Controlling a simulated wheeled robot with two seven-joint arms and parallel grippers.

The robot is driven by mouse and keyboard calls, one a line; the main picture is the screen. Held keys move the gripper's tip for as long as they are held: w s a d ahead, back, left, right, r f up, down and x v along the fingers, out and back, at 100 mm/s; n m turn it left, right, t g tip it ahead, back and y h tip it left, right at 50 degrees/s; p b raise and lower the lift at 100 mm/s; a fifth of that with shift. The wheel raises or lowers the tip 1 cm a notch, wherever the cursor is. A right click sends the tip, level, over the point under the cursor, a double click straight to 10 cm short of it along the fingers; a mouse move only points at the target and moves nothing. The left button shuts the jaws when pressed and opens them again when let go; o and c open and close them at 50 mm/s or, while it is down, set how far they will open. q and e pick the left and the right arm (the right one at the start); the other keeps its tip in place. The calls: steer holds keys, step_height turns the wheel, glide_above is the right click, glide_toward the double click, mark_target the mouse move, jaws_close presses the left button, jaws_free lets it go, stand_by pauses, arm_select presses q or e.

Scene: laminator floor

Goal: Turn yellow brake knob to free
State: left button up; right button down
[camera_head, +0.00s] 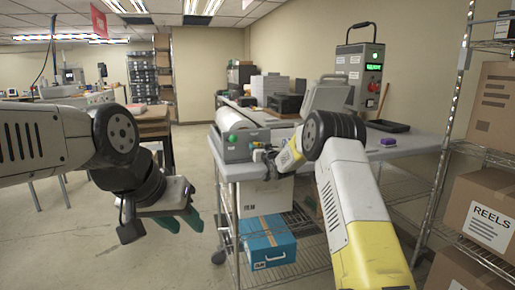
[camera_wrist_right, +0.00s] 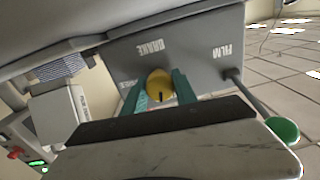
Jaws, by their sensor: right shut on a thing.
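The yellow brake knob (camera_wrist_right: 159,84) sits on a grey machine panel (camera_wrist_right: 205,50) below the word BRAKE, with FILM printed to its right. Its dark pointer mark points down in the right wrist view. Small lettering left of the knob is partly hidden and hard to read. My right gripper (camera_wrist_right: 160,80) is shut on the knob, one teal finger on each side. In the head view my right gripper (camera_head: 265,157) is at the front of the laminator (camera_head: 240,146), and the knob is hidden there. My left gripper (camera_head: 180,220) hangs empty, fingers apart, left of the cart.
A rod with a green ball (camera_wrist_right: 282,130) sticks out right of the knob, near my right gripper. The laminator stands on a wheeled cart (camera_head: 405,146) with a blue case (camera_head: 268,243) below. A wire shelf with boxes (camera_head: 480,215) is at right.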

steer(key=m, duration=0.4)
steer(key=shift+m, duration=0.4)
steer(key=m, duration=0.3)
steer(key=shift+f+m, duration=0.1)
steer(key=shift+m, duration=0.3)
steer(key=m, duration=0.3)
steer(key=shift+m, duration=0.3)
steer(key=shift+m+h, duration=0.3)
steer(key=shift+m, duration=1.6)
steer(key=c, duration=1)
jaws_free()
